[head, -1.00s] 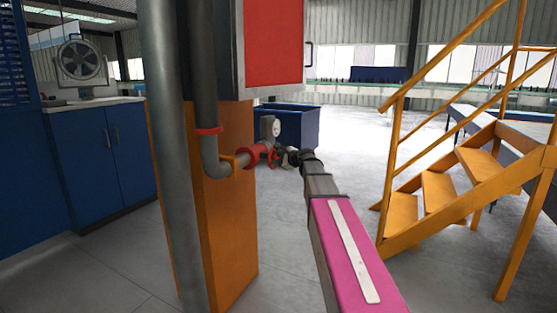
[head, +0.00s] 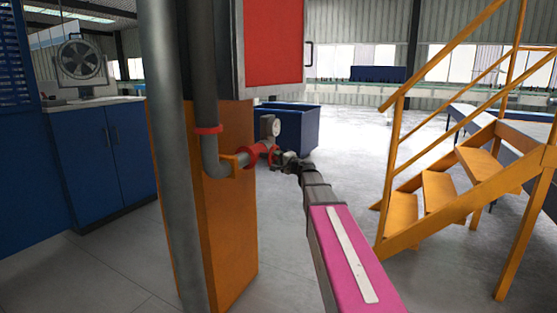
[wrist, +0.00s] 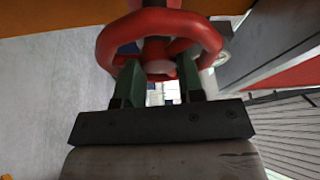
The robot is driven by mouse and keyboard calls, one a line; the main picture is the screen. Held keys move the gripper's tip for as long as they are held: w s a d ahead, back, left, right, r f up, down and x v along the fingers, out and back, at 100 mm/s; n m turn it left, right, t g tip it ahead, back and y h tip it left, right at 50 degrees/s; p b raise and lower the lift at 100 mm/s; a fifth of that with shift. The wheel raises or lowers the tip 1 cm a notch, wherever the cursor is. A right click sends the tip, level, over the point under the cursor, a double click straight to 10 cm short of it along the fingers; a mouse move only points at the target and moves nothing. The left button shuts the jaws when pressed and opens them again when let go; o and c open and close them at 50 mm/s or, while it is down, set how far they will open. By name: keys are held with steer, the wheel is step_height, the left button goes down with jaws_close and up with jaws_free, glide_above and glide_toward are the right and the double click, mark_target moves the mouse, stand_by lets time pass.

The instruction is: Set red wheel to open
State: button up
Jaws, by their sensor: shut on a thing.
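The red wheel (wrist: 203,33) fills the top of the wrist view, a thick ring with a hub behind it. My gripper (wrist: 157,85) reaches up to it, with one dark green finger on each side, and is shut on the wheel's near rim. The fingertips are partly hidden by the rim. In the head view the wheel (head: 272,153) is a small red shape on the pipe, mostly hidden by my gripper (head: 280,160). I cannot tell the wheel's setting.
The grey pipe (head: 208,100) runs down an orange column (head: 225,210), with a round gauge (head: 276,128) above the wheel. A blue bin (head: 300,130) stands behind. Orange stairs (head: 440,190) stand at the right, with open floor between.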

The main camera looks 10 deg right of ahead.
steer(key=shift+s, duration=0.1)
stand_by(0.3)
steer(key=o, duration=0.7)
steer(key=shift+c, duration=0.2)
steer(key=v, duration=1)
steer(key=shift+s+d+f, duration=0.2)
steer(key=shift+s, duration=0.1)
